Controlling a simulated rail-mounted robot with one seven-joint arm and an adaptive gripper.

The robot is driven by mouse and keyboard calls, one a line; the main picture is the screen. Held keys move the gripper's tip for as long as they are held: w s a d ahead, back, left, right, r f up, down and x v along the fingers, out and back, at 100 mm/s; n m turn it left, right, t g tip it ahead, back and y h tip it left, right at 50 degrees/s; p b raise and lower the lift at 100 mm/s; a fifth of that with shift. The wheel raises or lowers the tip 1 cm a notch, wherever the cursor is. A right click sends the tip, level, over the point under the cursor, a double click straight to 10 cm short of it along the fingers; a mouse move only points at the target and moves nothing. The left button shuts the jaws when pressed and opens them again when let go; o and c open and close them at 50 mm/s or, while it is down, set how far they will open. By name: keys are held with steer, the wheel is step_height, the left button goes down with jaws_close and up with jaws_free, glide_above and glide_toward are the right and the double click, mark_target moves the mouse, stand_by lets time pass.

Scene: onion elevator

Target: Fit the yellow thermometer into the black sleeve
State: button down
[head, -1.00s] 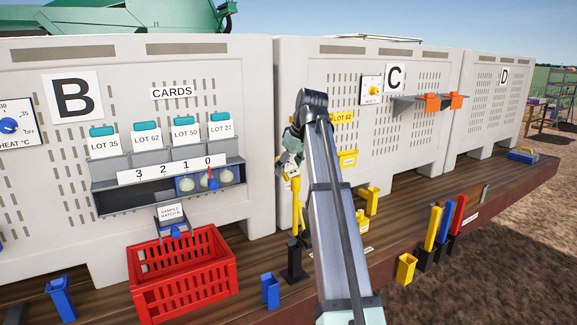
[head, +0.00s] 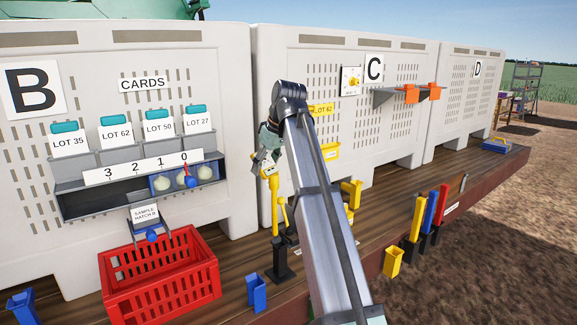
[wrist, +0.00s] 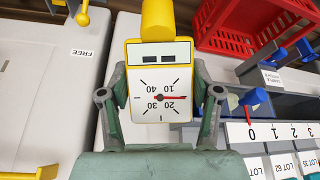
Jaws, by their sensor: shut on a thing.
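The yellow thermometer has a square white dial face with a needle (wrist: 160,95), seen close up in the wrist view. My gripper (wrist: 160,102) is shut on its head, with one finger on each side. In the head view my gripper (head: 267,165) holds the thermometer (head: 274,205) with its yellow stem pointing down. The black sleeve (head: 281,264) stands upright on the wooden deck below the stem. The stem's lower end shows near the sleeve's top; I cannot tell whether it touches or enters it. The sleeve is not seen in the wrist view.
A red crate (head: 160,280) and a blue holder (head: 257,293) stand left of the sleeve. Yellow holders (head: 393,262) and several coloured bars in black sockets (head: 428,218) stand to the right. Bin C (head: 390,130) rises behind. My arm hides some deck right of the sleeve.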

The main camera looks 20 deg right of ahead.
mark_target(273, 168)
steer(key=shift+d, duration=0.85)
steer(key=shift+a+f+b, duration=0.1)
steer(key=shift+f+b, duration=0.2)
steer(key=shift+f, duration=0.05)
steer(key=shift+f+b, duration=0.75)
steer(key=shift+f, duration=0.55)
step_height(273, 168, down, 11)
steer(key=b, duration=0.2)
steer(key=shift+b, duration=0.3)
steer(key=shift+f, duration=0.1)
stand_by(0.4)
steer(key=shift+c, duration=0.8)
jaws_free()
